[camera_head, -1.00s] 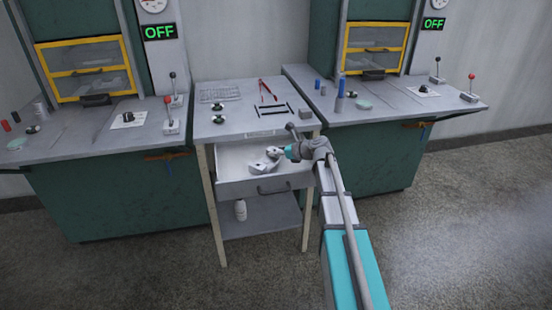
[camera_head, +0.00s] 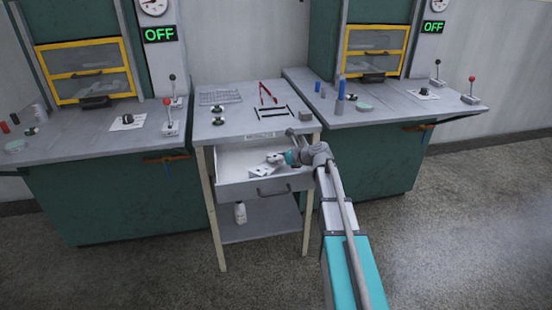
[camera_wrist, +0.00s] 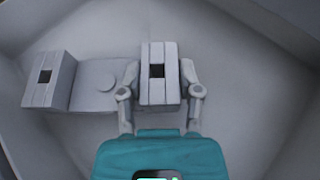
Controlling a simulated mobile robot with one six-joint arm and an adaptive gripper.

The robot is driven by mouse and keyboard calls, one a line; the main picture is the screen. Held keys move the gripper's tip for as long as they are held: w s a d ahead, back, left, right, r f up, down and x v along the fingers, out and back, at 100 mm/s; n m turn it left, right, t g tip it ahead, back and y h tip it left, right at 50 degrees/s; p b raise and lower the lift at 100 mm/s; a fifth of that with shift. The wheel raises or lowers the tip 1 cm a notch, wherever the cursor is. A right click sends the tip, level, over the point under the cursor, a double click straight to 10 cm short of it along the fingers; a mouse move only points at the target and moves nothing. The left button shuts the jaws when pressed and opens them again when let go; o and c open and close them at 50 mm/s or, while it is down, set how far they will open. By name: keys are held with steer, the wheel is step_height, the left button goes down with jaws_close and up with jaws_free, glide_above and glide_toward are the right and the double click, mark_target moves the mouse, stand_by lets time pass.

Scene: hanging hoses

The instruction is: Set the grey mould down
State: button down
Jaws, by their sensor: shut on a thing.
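The grey mould (camera_wrist: 158,95), a block with a dark square hole in its top, sits between the two fingers of my gripper (camera_wrist: 158,84) in the wrist view. My gripper (camera_head: 282,158) is shut on it inside the open drawer (camera_head: 232,187) in the head view. The mould (camera_head: 274,157) shows small there, partly hidden by my gripper. A similar grey block (camera_wrist: 48,80) with a square hole lies on the drawer floor to its left, beside a flat pale piece with a round disc (camera_wrist: 98,85). I cannot tell whether the held mould touches the floor.
The drawer walls stand around my gripper; floor to its right is bare in the wrist view. Above the drawer, a grey tabletop (camera_head: 235,118) bears a wire rack (camera_head: 222,97), red-handled tool (camera_head: 268,95) and small grey block (camera_head: 306,117). A white bottle (camera_head: 240,212) stands on the shelf below.

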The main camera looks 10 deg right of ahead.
steer(key=shift+f, duration=0.1)
steer(key=shift+c, duration=1.4)
jaws_free()
steer(key=shift+r+p, duration=0.65)
steer(key=shift+r, duration=0.05)
steer(key=p+v, duration=0.4)
steer(key=v, duration=0.8)
steer(key=shift+f, duration=0.2)
